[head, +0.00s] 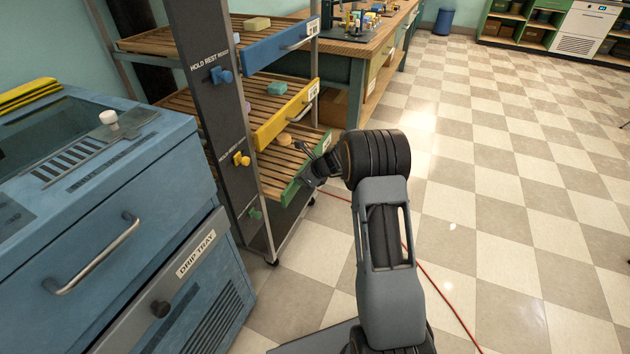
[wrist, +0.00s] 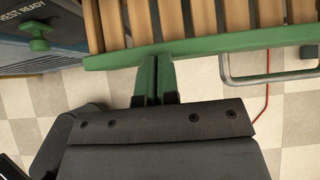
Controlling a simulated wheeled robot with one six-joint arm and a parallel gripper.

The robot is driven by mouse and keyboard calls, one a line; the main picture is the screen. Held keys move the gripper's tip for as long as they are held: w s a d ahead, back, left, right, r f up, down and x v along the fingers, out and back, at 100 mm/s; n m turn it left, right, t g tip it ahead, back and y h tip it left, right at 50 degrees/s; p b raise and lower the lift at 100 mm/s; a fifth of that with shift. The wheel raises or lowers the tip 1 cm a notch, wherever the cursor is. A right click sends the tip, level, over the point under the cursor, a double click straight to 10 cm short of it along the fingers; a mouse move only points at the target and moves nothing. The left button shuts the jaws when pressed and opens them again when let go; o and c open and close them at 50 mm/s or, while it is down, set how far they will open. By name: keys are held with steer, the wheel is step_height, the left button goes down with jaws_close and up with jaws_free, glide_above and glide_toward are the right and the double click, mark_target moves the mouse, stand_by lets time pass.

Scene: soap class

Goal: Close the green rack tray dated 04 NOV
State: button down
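The green rack tray (head: 291,190) is the lowest of the three trays in the rack and stands out from it. Its green front board (wrist: 210,52) and wooden slats show in the wrist view, with a metal handle (wrist: 270,77) at the right. I cannot read its date. My gripper (head: 316,172) is at the tray's front. In the wrist view the two green fingers (wrist: 157,62) are side by side and shut, with nothing seen between them. Their tips meet or nearly meet the front board, left of the handle; contact is hard to tell.
Above are a yellow tray (head: 285,113) and a blue tray (head: 272,47). A green knob (head: 256,213) is on the dark rack post (head: 217,105). A blue cabinet (head: 110,215) stands left. A red cable (head: 440,290) crosses the floor. Floor to the right is open.

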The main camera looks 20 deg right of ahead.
steer(key=w+a, duration=0.2)
steer(key=w+a+p, duration=0.1)
steer(key=w+a, duration=0.1)
steer(key=shift+a, duration=0.35)
steer(key=shift+w+a, duration=0.1)
steer(key=shift+w, duration=0.05)
